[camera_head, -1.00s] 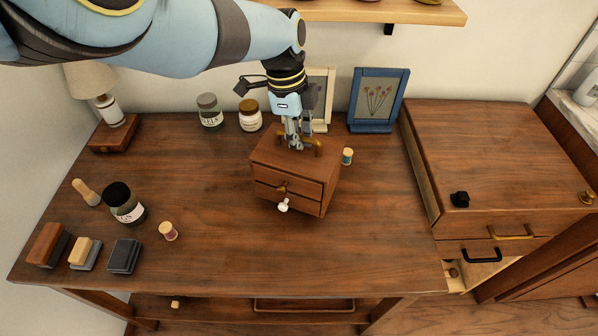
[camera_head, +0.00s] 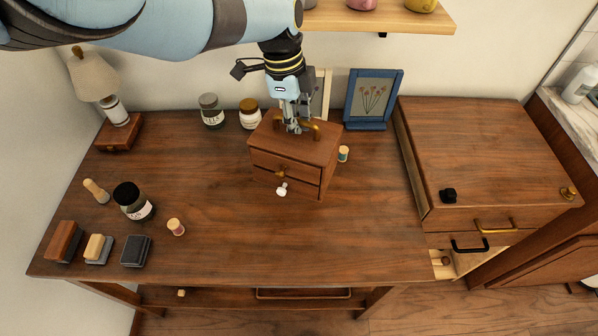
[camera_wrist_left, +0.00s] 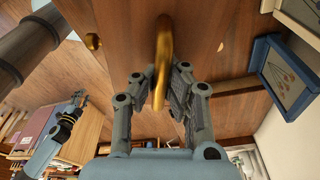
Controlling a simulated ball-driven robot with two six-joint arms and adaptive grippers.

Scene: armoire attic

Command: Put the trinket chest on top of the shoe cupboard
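The trinket chest (camera_head: 288,163) is a small brown wooden box with two drawers, a brass knob, a white knob and a brass top handle, over the middle of the table. My left gripper (camera_head: 294,128) points down at its top. In the left wrist view its fingers (camera_wrist_left: 160,85) close in on both sides of the brass handle (camera_wrist_left: 163,50). The chest appears slightly raised; its underside is hidden. The low brown cabinet at the right, apparently the shoe cupboard (camera_head: 475,150), has a broad, mostly bare top. My right gripper (camera_wrist_left: 78,101) shows small in the left wrist view, its fingers unclear.
A green spool (camera_head: 343,154) stands just right of the chest, with a blue picture frame (camera_head: 372,98) behind it. Jars, brushes and a lamp (camera_head: 97,82) stand left.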

